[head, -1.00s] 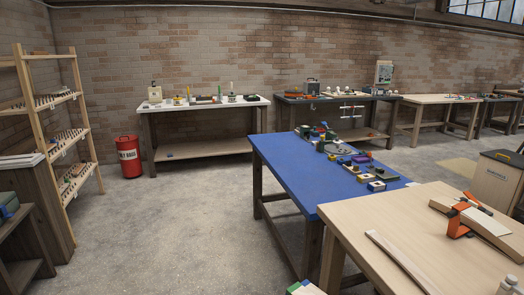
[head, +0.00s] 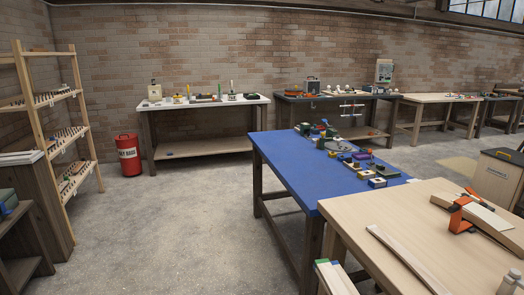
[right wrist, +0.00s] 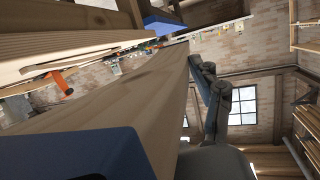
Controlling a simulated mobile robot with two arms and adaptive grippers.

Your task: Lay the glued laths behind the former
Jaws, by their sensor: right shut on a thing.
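Pale wooden laths with green and blue ends (head: 338,279) rise from the bottom edge of the head view, just left of the wooden bench (head: 350,214). In the right wrist view a long wooden lath (right wrist: 120,100) runs close past the camera, with blue at its near end. My right gripper (right wrist: 208,100) shows dark fingers against this wood and is shut on it; the contact is partly hidden. A curved wooden piece, seemingly the former (head: 495,233), lies on the bench with an orange clamp (head: 461,215) on it. My left gripper is not in view.
A long, slightly curved wooden strip (head: 402,256) lies near the bench's left side. Bare benchtop lies between it and the clamped piece. A blue table (head: 290,172) with several small parts adjoins the bench. Open concrete floor (head: 180,220) is at left.

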